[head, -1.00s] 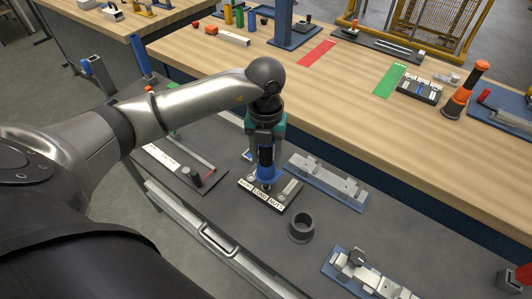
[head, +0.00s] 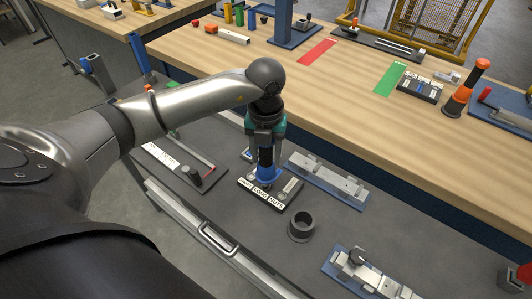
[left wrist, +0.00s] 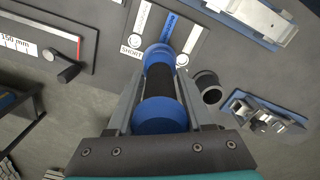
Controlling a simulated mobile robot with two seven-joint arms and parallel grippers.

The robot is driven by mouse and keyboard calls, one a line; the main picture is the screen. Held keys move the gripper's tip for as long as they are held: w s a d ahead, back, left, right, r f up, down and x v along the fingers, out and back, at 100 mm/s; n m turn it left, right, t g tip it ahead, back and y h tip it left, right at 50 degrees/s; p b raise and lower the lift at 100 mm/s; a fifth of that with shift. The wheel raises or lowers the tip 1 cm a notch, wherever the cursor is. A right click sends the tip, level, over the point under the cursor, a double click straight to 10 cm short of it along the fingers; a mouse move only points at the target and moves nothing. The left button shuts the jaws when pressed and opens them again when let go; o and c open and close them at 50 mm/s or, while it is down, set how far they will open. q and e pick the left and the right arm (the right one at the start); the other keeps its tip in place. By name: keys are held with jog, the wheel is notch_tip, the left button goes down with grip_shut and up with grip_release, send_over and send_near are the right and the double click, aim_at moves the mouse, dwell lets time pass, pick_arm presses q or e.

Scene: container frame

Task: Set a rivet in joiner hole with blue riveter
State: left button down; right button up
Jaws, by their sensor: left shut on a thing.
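The blue riveter (head: 265,162), with a black middle and blue ends, stands upright in my left gripper (head: 265,148). In the left wrist view the riveter (left wrist: 160,112) lies between the two grey fingers, which are shut on it. Its lower end is over the small tray labelled SHORT, LONG and NUTS (head: 262,194). I cannot tell whether its nose touches the tray, and any rivet at the tip is hidden. A silver joiner-like part on a blue base (head: 328,180) lies just right of the tray. My right gripper is not in view.
An empty dark round holder (head: 301,226) stands in front of the tray. Another blue-based fixture with a black knob (head: 362,272) is at the front right. A 150 mm gauge plate (head: 188,170) lies to the left. A long wooden bench (head: 345,90) runs behind.

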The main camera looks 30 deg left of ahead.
pick_arm(q)
jog(key=shift+f+b, duration=0.4)
jog(key=shift+f, duration=0.15)
jog(key=shift+r+p, duration=3)
jog(key=shift+r, duration=0.85)
